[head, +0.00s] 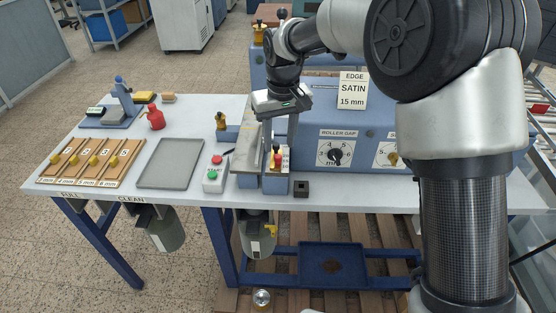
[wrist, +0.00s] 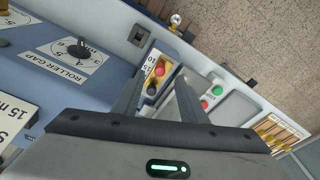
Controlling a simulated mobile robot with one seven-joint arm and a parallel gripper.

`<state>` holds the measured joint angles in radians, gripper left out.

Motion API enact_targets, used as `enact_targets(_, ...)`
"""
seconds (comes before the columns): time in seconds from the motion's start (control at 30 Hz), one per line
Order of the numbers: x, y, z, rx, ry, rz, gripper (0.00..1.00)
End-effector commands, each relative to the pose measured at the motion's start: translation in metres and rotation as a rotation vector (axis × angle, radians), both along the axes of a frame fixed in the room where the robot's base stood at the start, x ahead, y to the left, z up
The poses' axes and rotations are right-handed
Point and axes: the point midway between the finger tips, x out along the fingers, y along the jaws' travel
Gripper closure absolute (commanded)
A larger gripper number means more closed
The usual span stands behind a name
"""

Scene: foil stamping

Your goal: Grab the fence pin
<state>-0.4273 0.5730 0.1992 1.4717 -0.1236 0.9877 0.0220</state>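A small red-topped knob with a dark part below it, which I take to be the fence pin (head: 277,153), stands by a white scale label at the front of the blue machine. In the wrist view the pin (wrist: 160,70) shows its red ball, with a dark knob beside it, near the "15" and "10" marks. My gripper (head: 280,138) points down above and around this spot, its fingers apart. In the wrist view my gripper (wrist: 163,74) has the pin between its fingertips in the picture. I cannot tell whether either finger touches it.
A switch box (head: 215,174) with red and green buttons stands just left of the machine. A black block (head: 301,188) lies at the table's front edge. A grey tray (head: 170,164), wooden boards (head: 90,162) and a red bottle (head: 155,118) are further left.

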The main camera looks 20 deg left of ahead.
Motion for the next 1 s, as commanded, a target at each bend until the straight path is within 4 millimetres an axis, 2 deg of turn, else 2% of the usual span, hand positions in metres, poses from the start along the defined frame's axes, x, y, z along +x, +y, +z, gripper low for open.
enact_targets(0.33, 0.006, 0.004, -0.045, -0.001, 0.003, -0.001, 0.61)
enact_targets(0.63, 0.007, 0.005, -0.05, 0.0, 0.0, -0.001, 0.61)
enact_targets(0.87, 0.007, 0.005, -0.05, 0.0, 0.0, 0.0, 1.0)
enact_targets(1.0, 0.007, 0.005, -0.05, 0.0, 0.0, 0.0, 1.0)
